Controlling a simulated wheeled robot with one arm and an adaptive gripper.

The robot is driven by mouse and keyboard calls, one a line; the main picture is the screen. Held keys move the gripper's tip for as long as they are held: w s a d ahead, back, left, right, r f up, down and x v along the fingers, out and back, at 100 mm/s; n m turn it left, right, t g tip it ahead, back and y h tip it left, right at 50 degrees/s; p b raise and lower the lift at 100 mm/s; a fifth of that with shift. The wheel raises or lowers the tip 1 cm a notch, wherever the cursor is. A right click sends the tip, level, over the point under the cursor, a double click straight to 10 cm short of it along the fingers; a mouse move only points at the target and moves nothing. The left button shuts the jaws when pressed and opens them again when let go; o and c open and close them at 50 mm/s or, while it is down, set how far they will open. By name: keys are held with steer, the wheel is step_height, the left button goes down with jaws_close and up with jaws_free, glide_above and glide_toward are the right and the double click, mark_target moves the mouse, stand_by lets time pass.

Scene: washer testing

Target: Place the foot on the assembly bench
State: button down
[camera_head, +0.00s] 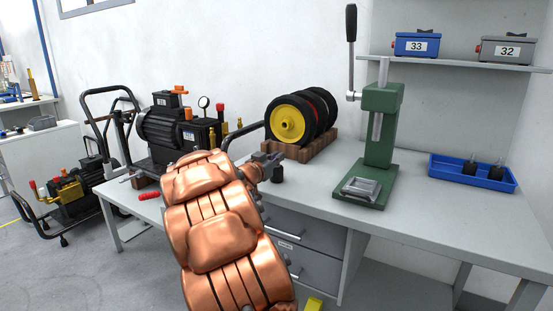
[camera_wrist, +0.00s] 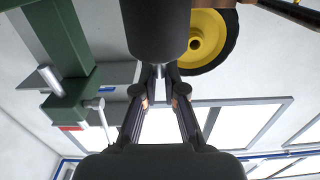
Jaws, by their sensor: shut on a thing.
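The foot is a small black cylinder (camera_head: 277,174) just below the tip of my gripper (camera_head: 268,160) in the head view. In the wrist view the foot (camera_wrist: 158,30) fills the top middle, and the fingers of my gripper (camera_wrist: 159,72) are shut on its near end. The foot is over the left part of the grey assembly bench (camera_head: 430,222), in front of the wheels. I cannot tell whether its underside touches the bench top. Two similar black feet (camera_head: 483,170) stand in a blue tray at the right of the bench.
A green lever press (camera_head: 381,130) stands mid-bench, and it shows at left in the wrist view. Wheels with a yellow hub (camera_head: 289,121) sit on a brown rack behind the foot. The blue tray (camera_head: 450,175) is at right. Bench between press and front right edge is clear.

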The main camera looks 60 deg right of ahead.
steer(key=shift+f, duration=0.15)
steer(key=c, duration=1.3)
jaws_free()
steer(key=shift+o, duration=0.2)
steer(key=shift+a+r, duration=0.2)
steer(key=shift+r, duration=0.05)
steer(key=a+p, duration=0.1)
steer(key=a, duration=1)
steer(key=shift+s+a, duration=0.2)
steer(key=shift+a, duration=0.1)
steer(key=shift+w, duration=0.1)
